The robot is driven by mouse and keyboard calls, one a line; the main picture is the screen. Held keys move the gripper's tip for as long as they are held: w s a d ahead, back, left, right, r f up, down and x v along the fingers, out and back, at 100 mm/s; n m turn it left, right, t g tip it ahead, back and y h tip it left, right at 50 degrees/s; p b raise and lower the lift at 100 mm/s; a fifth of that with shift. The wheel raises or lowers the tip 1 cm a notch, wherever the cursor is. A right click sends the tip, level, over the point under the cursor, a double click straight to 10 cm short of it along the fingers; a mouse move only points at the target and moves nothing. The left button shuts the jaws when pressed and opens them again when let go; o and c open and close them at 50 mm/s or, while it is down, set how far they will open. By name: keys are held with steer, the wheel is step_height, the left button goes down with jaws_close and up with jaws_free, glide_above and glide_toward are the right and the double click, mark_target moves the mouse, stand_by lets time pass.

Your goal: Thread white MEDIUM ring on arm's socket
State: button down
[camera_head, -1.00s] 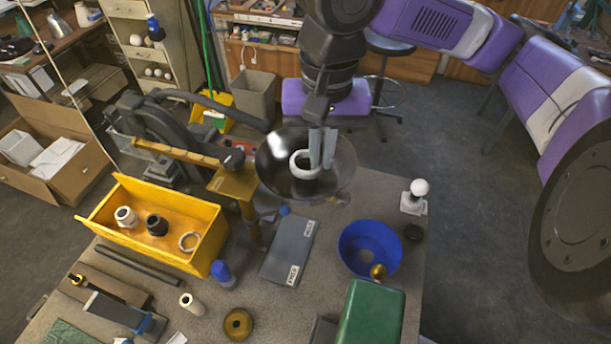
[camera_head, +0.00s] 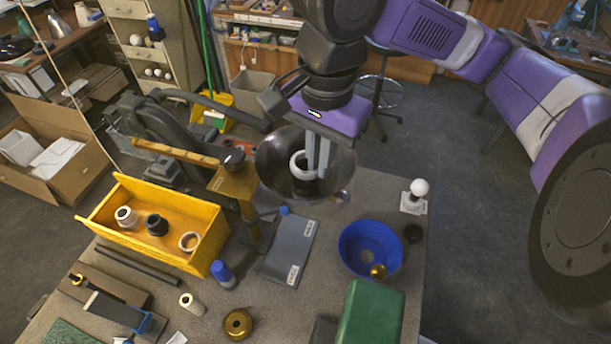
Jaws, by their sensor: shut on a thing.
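A white ring (camera_head: 298,163) is held at the fingertips of my gripper (camera_head: 318,172), inside the mouth of a dark, round lamp shade (camera_head: 272,160). My gripper is shut on the ring's right side, with its two grey fingers pointing down. A dark cylindrical part, seemingly the socket (camera_head: 304,186), shows just below the ring in the shade. I cannot tell whether the ring is around the socket or only above it. The fingers and ring hide part of it.
A yellow bin (camera_head: 178,205) at left holds several ring-like parts, including another whitish ring (camera_head: 189,241). A blue shade (camera_head: 370,247), green box (camera_head: 372,312), grey box (camera_head: 287,252) and white bulb (camera_head: 419,188) stand on the table.

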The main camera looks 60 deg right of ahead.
steer(key=shift+s+a+f+m, duration=0.15)
steer(key=shift+f+m, duration=0.05)
steer(key=shift+f, duration=0.15)
steer(key=shift+s+a+f+m, duration=0.1)
steer(key=shift+f+m, duration=0.1)
steer(key=shift+f, duration=0.15)
steer(key=c, duration=2)
jaws_free()
steer(key=shift+m, duration=0.3)
steer(key=o, duration=0.5)
steer(key=shift+r, duration=0.1)
steer(key=shift+w+r, duration=0.1)
steer(key=shift+r, duration=0.15)
step_height(320, 180, up, 8)
steer(key=shift+d+r, duration=0.1)
steer(key=shift+r, duration=0.1)
